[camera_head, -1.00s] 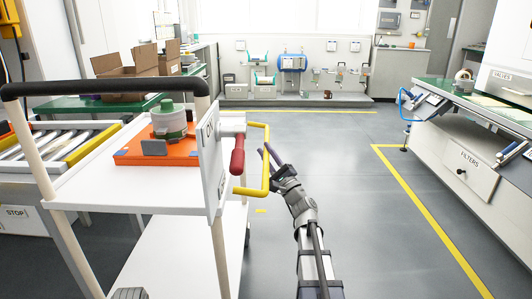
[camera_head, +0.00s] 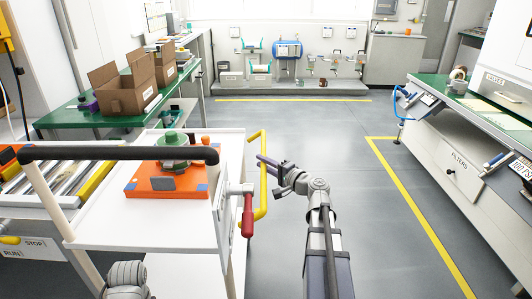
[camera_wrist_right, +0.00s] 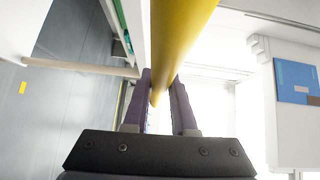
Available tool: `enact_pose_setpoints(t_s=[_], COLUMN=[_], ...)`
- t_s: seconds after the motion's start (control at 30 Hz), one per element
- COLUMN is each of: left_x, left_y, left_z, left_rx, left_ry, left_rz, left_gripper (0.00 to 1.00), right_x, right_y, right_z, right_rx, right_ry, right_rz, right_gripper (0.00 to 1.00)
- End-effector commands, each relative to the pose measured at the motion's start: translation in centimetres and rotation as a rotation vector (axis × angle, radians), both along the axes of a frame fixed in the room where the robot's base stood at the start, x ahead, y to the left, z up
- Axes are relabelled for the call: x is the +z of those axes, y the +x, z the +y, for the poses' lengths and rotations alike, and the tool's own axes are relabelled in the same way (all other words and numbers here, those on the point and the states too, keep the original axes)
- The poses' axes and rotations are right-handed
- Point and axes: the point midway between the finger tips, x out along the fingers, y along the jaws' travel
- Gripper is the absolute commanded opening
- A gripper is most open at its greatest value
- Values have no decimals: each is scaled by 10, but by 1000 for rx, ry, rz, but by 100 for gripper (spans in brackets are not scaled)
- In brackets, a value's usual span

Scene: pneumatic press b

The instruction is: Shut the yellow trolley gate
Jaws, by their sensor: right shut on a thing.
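The yellow gate (camera_head: 264,195) is a bent yellow bar along the right side of the white trolley (camera_head: 110,232). A red handle (camera_head: 248,215) hangs at its near end, by a white plate (camera_head: 222,206). My right gripper (camera_head: 262,160) is at the gate's outer side. In the right wrist view my purple fingers (camera_wrist_right: 158,98) are on both sides of the yellow bar (camera_wrist_right: 178,35), shut on it. Whether the gate's near end meets the plate cannot be told.
An orange plate (camera_head: 148,188) with a green-topped part (camera_head: 174,148) sits on the trolley top, behind a black handlebar (camera_head: 110,153). A roller conveyor (camera_head: 40,180) stands left. The floor (camera_head: 400,240) right of my arm is clear up to the bench with drawers (camera_head: 450,170).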

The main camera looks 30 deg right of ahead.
Motion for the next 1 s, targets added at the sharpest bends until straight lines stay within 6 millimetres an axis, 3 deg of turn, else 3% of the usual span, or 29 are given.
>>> enact_pose_setpoints(t_s=[0.03,0.5,0.7,1.0], left_x=[22,104,127,146], left_y=[0,-1,-1,-1], left_z=[0,-2,-2,-2], left_rx=[2,8,8,8], left_ry=[2,-10,-10,-10], left_rz=[0,5,4,4], left_gripper=[50,50,50,50], right_x=[15,32,34,32], right_y=[2,16,23,30], right_z=[3,27,37,49], right_rx=[1,3,4,3], right_ry=[-40,-420,-564,-723], right_rz=[23,253,341,439], right_gripper=[0,0,0,0])
